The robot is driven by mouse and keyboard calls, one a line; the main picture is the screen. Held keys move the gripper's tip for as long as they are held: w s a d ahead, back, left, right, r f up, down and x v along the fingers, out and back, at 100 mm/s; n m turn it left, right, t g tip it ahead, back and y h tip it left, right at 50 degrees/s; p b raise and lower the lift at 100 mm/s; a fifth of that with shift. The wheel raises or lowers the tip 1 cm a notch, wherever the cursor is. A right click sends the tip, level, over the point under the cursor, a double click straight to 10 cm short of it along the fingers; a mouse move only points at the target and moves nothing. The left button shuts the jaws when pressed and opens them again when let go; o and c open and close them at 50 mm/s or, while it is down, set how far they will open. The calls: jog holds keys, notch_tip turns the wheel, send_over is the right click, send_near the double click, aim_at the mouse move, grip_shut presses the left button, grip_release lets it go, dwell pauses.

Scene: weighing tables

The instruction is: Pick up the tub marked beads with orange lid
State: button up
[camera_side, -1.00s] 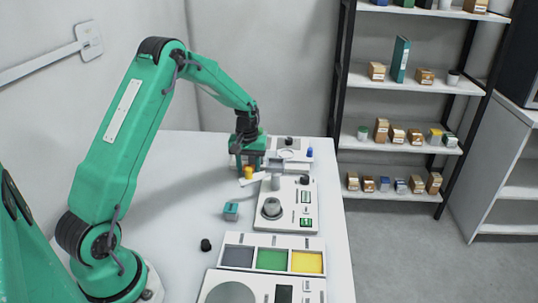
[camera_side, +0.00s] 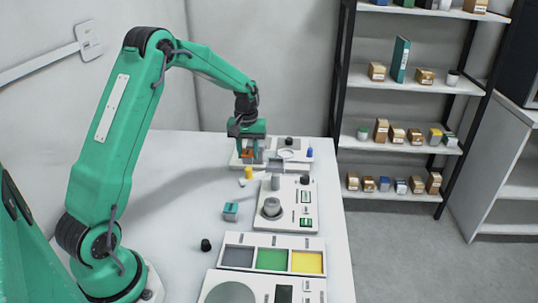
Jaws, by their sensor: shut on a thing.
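My gripper (camera_side: 248,157) is at the far end of the white table, in front of the rearmost white device. It is shut on a small tub with an orange top (camera_side: 247,153), which shows between the fingers. The tub appears to be held a little above the table. Its marking is too small to read, and the fingers hide its sides.
A small yellow piece (camera_side: 248,172) stands just in front of the gripper. A teal block (camera_side: 230,211) and a black weight (camera_side: 206,245) lie nearer. White scales (camera_side: 304,210) and a three-colour tray (camera_side: 272,243) line the right side. The table's left part is clear.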

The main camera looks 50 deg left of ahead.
aim_at(248, 152)
jog(key=shift+r, duration=2.15)
